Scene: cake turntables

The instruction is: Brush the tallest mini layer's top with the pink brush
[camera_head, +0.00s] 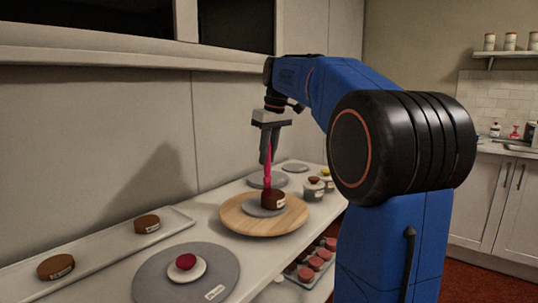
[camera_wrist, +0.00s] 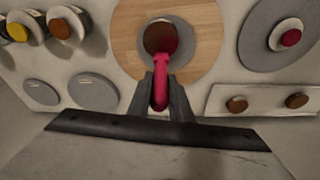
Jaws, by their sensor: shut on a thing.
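My gripper (camera_head: 268,150) is shut on the pink brush (camera_head: 267,174), which hangs upright with its bristle end down. In the wrist view the brush (camera_wrist: 161,85) sits between the fingers (camera_wrist: 161,100). A dark brown mini layer (camera_head: 273,200) with a pale label stands on a grey disc (camera_head: 252,210) on the round wooden turntable (camera_head: 234,217). The brush end is at the layer's top; I cannot tell whether it touches. Part of the layer (camera_wrist: 157,36) is hidden behind the brush in the wrist view. Other brown layers (camera_head: 147,223) (camera_head: 55,266) look lower.
A grey turntable (camera_head: 150,285) with a red layer (camera_head: 186,261) on a white plate stands in front. The low white tray (camera_head: 100,249) lies left. Jars (camera_head: 314,188) stand right of the wooden turntable, grey discs (camera_head: 295,167) behind. Pink pieces (camera_head: 315,262) sit below. The wall is close at left.

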